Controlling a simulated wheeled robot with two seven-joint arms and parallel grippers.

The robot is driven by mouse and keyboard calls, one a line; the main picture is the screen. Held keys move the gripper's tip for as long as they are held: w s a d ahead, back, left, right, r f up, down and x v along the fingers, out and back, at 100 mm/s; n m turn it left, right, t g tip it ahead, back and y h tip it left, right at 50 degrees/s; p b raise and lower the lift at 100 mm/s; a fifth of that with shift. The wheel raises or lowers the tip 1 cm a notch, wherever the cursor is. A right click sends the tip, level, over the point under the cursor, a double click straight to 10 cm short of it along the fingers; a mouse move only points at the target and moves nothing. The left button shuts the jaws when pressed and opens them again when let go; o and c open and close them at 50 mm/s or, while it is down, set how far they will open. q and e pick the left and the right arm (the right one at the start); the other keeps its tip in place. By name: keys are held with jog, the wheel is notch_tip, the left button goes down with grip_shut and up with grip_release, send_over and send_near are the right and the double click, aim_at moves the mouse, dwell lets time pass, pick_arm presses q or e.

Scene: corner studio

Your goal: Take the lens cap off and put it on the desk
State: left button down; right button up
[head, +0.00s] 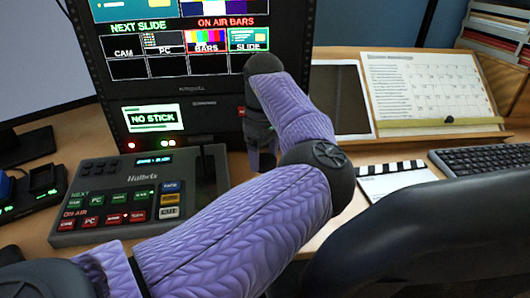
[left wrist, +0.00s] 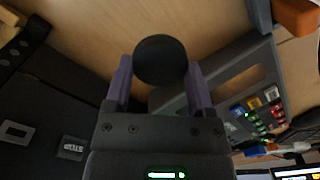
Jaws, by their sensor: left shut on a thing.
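My left gripper (head: 262,157) hangs over the wooden desk (head: 241,182), between the monitor rack and my own forearm. The left wrist view shows its two purple fingers (left wrist: 159,82) closed on a round black disc, the lens cap (left wrist: 160,58). The cap sits between the fingertips, with the bare wood of the desk (left wrist: 90,30) behind it. I cannot tell whether the cap touches the desk. In the head view the cap is hidden or too dark to make out. No camera lens is visible. My right gripper is not in view.
A grey switcher panel (head: 125,205) with lit buttons stands left of the gripper. A rack with screens (head: 190,70) stands behind. To the right are a tablet (head: 338,98), a calendar board (head: 430,90), a clapperboard (head: 395,182) and a keyboard (head: 485,160). A dark curved shape (head: 430,235) fills the lower right.

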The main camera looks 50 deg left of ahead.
pick_arm(q)
notch_tip(320, 180, down, 3)
jog(key=b, duration=0.3)
jog(key=shift+f, duration=0.9)
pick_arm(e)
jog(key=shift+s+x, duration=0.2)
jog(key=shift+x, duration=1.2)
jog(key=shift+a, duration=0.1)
pick_arm(q)
grip_release()
notch_tip(320, 180, up, 10)
jog(key=p, duration=0.7)
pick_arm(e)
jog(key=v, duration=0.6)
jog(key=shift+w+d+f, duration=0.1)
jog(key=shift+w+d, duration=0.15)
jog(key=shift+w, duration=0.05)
pick_arm(q)
jog(key=shift+f, duration=0.1)
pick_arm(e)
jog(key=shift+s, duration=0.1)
